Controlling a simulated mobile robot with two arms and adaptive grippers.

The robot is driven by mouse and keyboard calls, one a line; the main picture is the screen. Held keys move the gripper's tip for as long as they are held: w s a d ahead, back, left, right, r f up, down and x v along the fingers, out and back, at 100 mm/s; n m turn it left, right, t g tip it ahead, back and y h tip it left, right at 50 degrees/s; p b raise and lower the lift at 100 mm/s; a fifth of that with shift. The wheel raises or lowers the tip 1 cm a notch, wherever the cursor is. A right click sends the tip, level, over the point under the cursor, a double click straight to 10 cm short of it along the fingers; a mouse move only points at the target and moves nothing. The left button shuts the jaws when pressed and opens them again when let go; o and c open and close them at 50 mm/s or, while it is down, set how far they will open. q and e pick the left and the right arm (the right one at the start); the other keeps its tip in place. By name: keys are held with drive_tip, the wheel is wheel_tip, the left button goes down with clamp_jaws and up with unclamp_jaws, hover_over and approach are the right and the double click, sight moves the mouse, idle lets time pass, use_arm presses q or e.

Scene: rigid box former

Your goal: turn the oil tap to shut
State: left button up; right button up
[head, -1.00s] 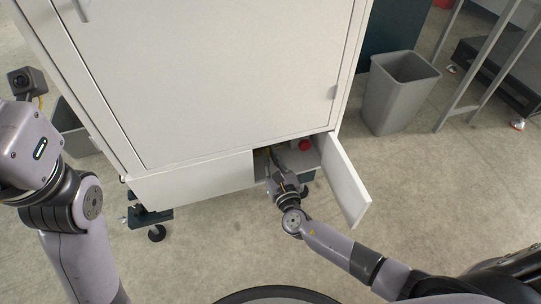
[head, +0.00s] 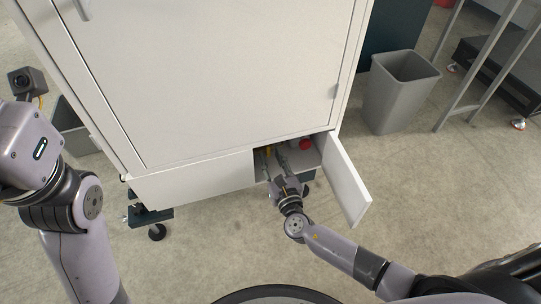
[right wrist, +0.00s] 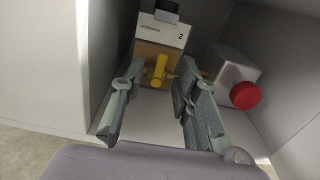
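The oil tap's yellow handle (right wrist: 158,70) is on the front of a tan and grey unit (right wrist: 158,32) marked "2", inside the low compartment. The handle looks roughly upright in the right wrist view; its exact angle is hard to judge. It shows as a small yellow spot in the head view (head: 268,150). My right gripper (right wrist: 152,108) is open and empty at the compartment mouth, its two fingers apart, with the handle beyond and between them, not visibly touched. It also shows in the head view (head: 279,160). My left gripper is out of view; only its arm shows.
The compartment door (head: 345,180) hangs open on the right. The white cabinet (head: 210,75) rises above. A grey bin (head: 398,95) stands right on clear floor.

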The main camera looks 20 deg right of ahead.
drive_tip(key=s, duration=1)
drive_tip(key=shift+s+d, duration=0.15)
drive_tip(key=shift+s, duration=0.15)
